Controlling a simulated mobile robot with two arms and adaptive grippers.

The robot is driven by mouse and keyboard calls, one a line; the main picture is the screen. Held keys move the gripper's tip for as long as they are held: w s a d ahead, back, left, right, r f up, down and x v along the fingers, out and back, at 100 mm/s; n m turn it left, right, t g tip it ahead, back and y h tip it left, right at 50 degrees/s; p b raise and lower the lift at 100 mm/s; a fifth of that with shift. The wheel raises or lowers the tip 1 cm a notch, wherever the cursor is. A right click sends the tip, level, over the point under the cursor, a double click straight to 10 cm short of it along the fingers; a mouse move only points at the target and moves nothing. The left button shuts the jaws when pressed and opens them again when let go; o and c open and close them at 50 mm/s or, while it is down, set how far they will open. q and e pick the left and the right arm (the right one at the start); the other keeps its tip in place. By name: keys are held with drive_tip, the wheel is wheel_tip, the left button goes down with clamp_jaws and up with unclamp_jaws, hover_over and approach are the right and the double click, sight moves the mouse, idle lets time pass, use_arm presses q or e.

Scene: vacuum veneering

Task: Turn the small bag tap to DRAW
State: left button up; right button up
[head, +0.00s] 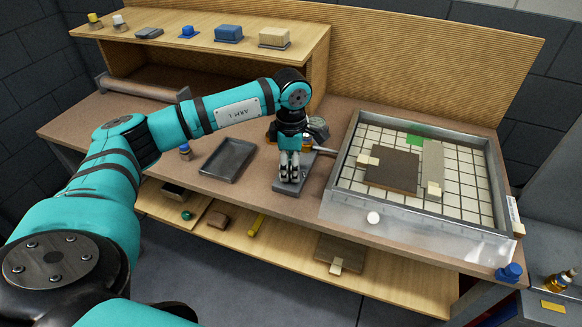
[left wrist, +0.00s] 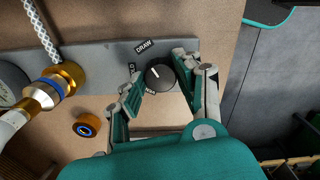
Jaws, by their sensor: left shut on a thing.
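The small bag tap is a round black knob (left wrist: 162,77) on a grey plate (left wrist: 105,55), seen in the left wrist view. A DRAW label (left wrist: 145,47) lies above it and a second, partly covered label (left wrist: 131,68) to its left. A third label below is mostly hidden. The knob's white mark points up-left, roughly between DRAW and the left label. My left gripper (left wrist: 158,82) is shut on the knob, one finger on each side. In the head view my left gripper (head: 290,168) points down over the grey plate (head: 287,189) and hides the knob. My right gripper is out of view.
A brass fitting with braided hose (left wrist: 60,80) and a gauge (left wrist: 8,85) sit left of the knob. In the head view, a dark tray (head: 229,160) stands left of the gripper and a gridded vacuum frame (head: 415,225) right. The bench's front edge is close.

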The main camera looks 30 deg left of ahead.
use_arm(q)
drive_tip(key=shift+r, duration=0.1)
drive_tip(key=o, duration=1.1)
drive_tip(key=shift+o, duration=0.2)
wheel_tip(320, 180, up, 12)
